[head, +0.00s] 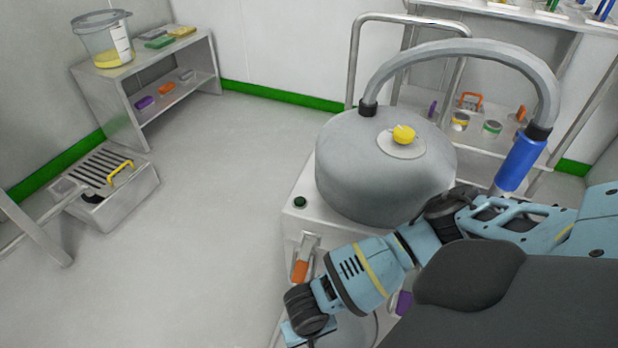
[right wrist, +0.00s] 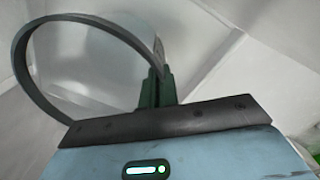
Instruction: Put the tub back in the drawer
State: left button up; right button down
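In the right wrist view, the dark green fingers of my right gripper (right wrist: 155,88) are close together on one side of a curved grey band (right wrist: 28,75). The band looks like the rim of the tub, with a pale inside. In the head view my right arm reaches down in front of the machine. Its wrist is at the bottom edge and the fingers are hidden. A rounded grey piece (head: 352,332), probably the same tub, shows just beside the wrist. I cannot make out an open drawer. My left gripper is not in view.
The grey machine (head: 345,165) with a domed top and thick hose stands in front of me. An orange-tipped latch (head: 300,270) is on its front. A grated box (head: 130,195) sits on the floor at left. A clear bucket (head: 103,40) stands on a shelf. The floor between is clear.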

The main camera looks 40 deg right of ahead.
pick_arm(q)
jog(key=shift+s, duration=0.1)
pick_arm(e)
jog(key=c, duration=2.1)
grip_release()
jog(key=shift+f, duration=0.1)
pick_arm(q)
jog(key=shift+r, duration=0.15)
pick_arm(e)
jog(key=o, duration=0.4)
